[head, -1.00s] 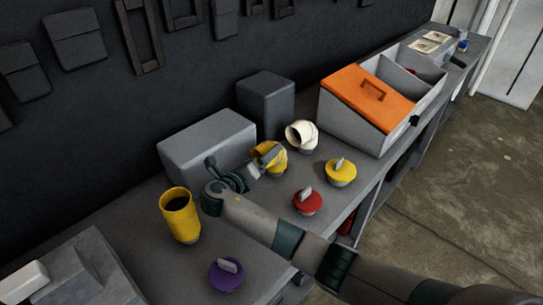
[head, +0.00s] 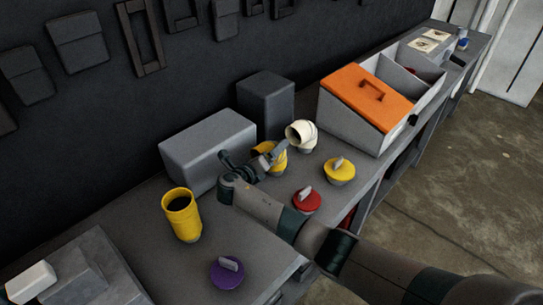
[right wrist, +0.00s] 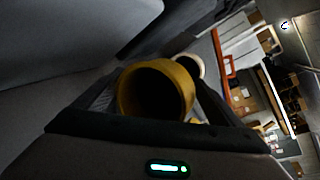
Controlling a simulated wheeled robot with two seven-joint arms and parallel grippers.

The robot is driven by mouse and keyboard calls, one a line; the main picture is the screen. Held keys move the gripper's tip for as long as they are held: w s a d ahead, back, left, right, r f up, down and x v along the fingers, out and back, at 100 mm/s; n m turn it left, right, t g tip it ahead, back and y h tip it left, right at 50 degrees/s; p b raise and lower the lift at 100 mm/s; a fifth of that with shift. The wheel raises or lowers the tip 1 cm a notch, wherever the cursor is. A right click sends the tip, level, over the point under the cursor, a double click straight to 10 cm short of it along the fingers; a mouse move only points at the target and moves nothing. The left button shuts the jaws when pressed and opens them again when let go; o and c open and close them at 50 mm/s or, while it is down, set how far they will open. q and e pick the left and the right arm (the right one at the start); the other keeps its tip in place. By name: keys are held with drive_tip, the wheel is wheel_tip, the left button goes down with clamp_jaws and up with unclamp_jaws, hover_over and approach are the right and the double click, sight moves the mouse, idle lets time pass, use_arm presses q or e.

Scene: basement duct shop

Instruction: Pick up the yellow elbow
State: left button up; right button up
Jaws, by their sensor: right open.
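The yellow elbow (head: 280,163) stands on the bench in front of the grey boxes, partly hidden by my right gripper (head: 266,158). In the right wrist view the elbow (right wrist: 158,92) shows its round dark opening between the two fingers of my right gripper (right wrist: 158,105). The fingers are apart, one on each side of it. I cannot tell whether either finger touches it. My left gripper is not in view.
A white elbow (head: 301,134) stands just behind the yellow one. Red (head: 306,200), yellow (head: 339,170) and purple (head: 227,272) lidded pieces and a yellow cylinder (head: 182,215) stand nearby. A long grey box (head: 208,150) and an orange-lidded bin (head: 365,98) flank the spot.

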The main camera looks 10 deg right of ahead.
sight(269, 143)
idle(0.4)
drive_tip(key=c, duration=1.1)
drive_tip(key=shift+c, duration=0.2)
drive_tip(key=shift+r, duration=0.15)
drive_tip(key=shift+r, duration=0.4)
wheel_tip(269, 143, up, 3)
drive_tip(key=shift+r+b, duration=0.15)
drive_tip(key=shift+b, duration=0.6)
drive_tip(key=s+d+r+b, duration=0.2)
drive_tip(key=s+d+r, duration=0.4)
drive_tip(key=d, duration=0.3)
drive_tip(key=shift+s+d+r, duration=0.15)
drive_tip(key=shift+d+r, duration=0.25)
